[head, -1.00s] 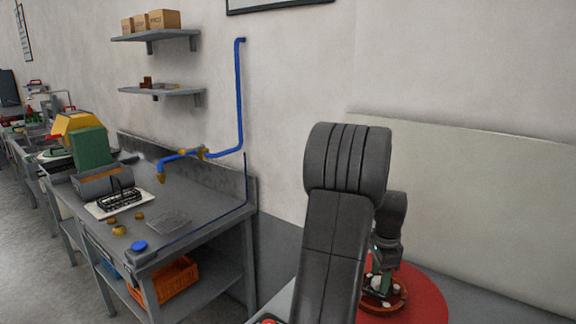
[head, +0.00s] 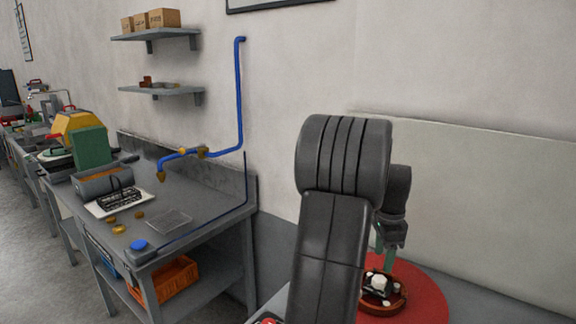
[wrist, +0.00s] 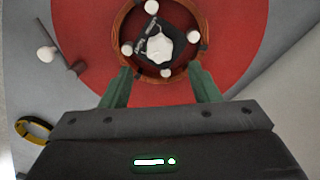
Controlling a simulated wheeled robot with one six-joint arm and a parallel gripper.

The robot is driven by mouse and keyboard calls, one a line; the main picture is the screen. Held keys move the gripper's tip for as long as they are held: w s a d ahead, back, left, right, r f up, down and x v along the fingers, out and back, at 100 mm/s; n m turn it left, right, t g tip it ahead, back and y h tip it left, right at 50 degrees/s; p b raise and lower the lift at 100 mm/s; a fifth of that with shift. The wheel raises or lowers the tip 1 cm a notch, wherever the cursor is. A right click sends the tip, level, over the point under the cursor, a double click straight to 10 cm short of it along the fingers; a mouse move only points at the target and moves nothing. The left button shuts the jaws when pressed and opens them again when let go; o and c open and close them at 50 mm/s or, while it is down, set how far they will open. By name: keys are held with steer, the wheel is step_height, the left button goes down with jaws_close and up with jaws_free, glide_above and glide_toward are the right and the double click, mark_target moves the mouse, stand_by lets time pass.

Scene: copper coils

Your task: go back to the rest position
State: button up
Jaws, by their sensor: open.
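My gripper (wrist: 160,90) shows in the wrist view with its two green fingers apart and nothing between them. Beyond the fingertips is a round copper-brown ring fixture (wrist: 120,22) holding a dark piece with a white centre (wrist: 160,47) and white knobs around it. In the head view my gripper (head: 384,252) hangs above the same fixture (head: 396,300), partly hidden behind my arm. I cannot tell the exact gap between fingers and fixture.
The fixture rests on a red round mat (head: 428,300). A white-headed dark tool (wrist: 60,58) and a yellow-black ring (wrist: 33,129) lie beside it. A grey workbench (head: 205,205) with a blue pipe (head: 239,100) stands left. A pale panel (head: 470,180) rises behind.

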mark_target(380, 279)
step_height(380, 279, down, 7)
steer(key=shift+s+f, duration=0.1)
steer(key=shift+f+n, duration=0.1)
steer(key=shift+n, duration=0.2)
steer(key=n, duration=0.4)
steer(key=shift+n, duration=0.3)
steer(key=n, duration=0.5)
steer(key=shift+n, duration=0.3)
steer(key=n, duration=0.4)
steer(key=shift+n, duration=0.3)
steer(key=n, duration=0.5)
